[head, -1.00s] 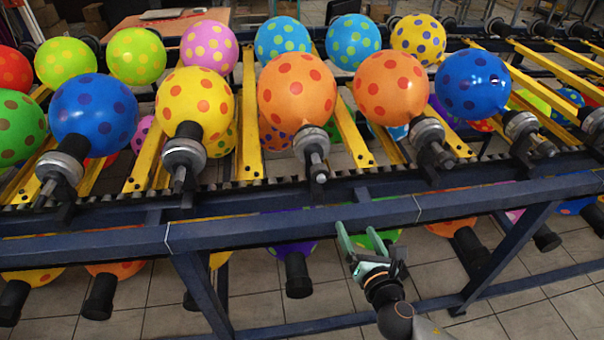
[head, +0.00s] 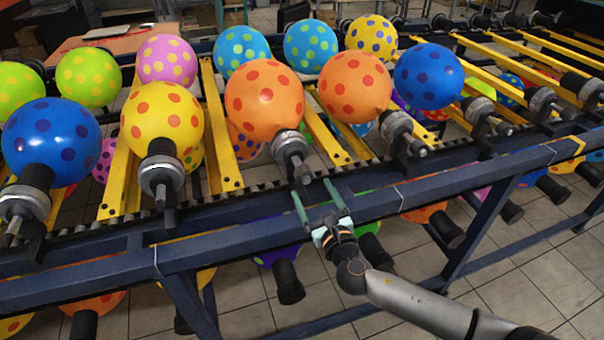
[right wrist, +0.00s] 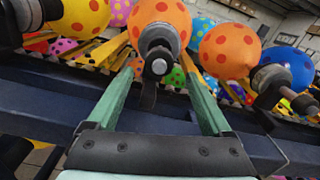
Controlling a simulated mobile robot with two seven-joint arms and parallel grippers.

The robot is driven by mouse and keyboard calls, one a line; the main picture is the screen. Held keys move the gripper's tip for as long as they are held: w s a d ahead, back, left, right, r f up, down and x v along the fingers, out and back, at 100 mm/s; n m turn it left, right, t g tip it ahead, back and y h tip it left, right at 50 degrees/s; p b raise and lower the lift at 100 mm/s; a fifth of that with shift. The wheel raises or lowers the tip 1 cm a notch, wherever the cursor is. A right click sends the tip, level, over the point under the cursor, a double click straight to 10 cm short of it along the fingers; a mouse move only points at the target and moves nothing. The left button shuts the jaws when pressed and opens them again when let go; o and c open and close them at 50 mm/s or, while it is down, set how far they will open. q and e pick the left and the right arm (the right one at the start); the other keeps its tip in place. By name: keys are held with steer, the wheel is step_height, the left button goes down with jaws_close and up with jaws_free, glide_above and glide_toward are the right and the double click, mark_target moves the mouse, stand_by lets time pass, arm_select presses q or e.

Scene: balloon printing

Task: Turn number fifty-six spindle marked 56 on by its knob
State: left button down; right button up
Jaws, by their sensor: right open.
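A row of spindles with dark knobs and grey collars runs along the front of the rack, each bearing a dotted balloon. I cannot read any number, so I cannot tell which is 56. My right gripper (head: 313,188) is open and empty, its green fingers pointing up just below the spindle (head: 290,147) of the middle orange balloon (head: 264,95). In the right wrist view a spindle (right wrist: 157,40) under an orange balloon lies ahead, its knob (right wrist: 159,66) showing between the two fingers. I cannot tell whether they touch it. My left gripper is not in view.
A dark blue rail (head: 240,237) crosses in front of the rack, close under my right gripper. Neighbouring spindles (head: 161,175) and (head: 400,130) stand on both sides. More balloons hang on a lower row. Tiled floor (head: 540,260) is open at the lower right.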

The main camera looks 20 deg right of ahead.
mark_target(307, 182)
steer(key=w, duration=0.7)
steer(key=shift+w+a+b, duration=0.15)
steer(key=shift+w+b, duration=0.1)
steer(key=shift+b, duration=0.1)
jaws_close()
